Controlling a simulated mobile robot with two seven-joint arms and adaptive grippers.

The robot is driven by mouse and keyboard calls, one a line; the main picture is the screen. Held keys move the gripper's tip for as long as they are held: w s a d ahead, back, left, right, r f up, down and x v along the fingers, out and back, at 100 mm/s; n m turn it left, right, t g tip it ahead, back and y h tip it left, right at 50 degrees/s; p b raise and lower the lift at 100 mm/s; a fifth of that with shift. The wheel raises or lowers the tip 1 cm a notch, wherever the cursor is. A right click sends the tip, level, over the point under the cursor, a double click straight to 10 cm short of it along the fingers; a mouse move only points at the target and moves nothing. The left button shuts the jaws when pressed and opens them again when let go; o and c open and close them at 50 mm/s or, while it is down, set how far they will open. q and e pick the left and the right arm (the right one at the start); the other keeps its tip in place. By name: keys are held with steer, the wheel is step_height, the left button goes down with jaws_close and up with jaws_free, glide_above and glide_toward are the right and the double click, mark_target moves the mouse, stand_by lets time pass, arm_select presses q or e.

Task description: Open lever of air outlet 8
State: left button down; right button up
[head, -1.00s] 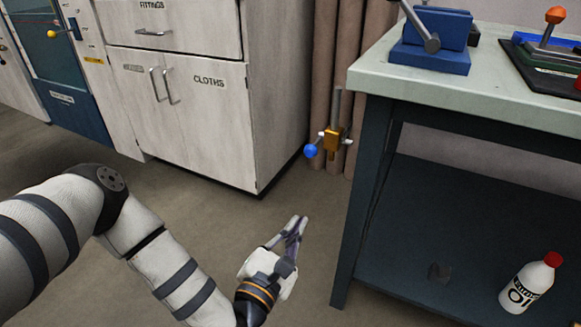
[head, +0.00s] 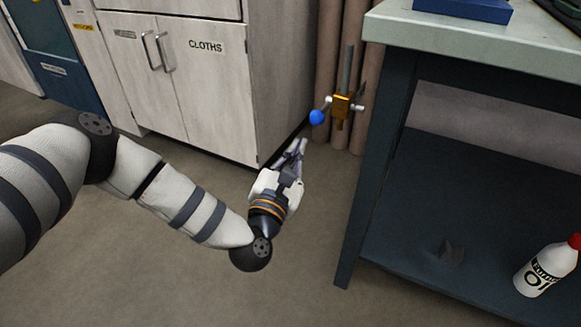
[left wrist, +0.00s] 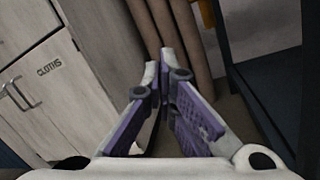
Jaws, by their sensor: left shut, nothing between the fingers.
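The air outlet (head: 342,106) is a brass valve on a grey vertical pipe, in front of brown pipes between the cabinet and the workbench. Its lever ends in a blue ball (head: 317,117) that points to the left. I cannot read an outlet number. My left gripper (head: 298,146) is shut and empty, below and a little left of the blue ball, and apart from it in the picture. In the left wrist view the shut fingers (left wrist: 165,62) point at the brown pipes, and a bit of the brass valve (left wrist: 207,13) shows at the top edge. My right gripper is not in view.
A white cabinet marked CLOTHS (head: 205,90) stands to the left. A dark workbench with a pale top (head: 420,30) stands to the right, with a white oil bottle (head: 545,270) on its lower shelf. The floor (head: 200,285) between them is clear.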

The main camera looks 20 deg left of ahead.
mark_target(323, 110)
arm_select(q)
steer(key=r, duration=0.1)
steer(key=w+d+r, duration=0.1)
steer(key=r, duration=0.1)
steer(key=shift+w+d+r, duration=0.15)
steer(key=shift+r, duration=0.25)
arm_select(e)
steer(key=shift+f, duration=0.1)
arm_select(q)
steer(key=shift+r, duration=0.1)
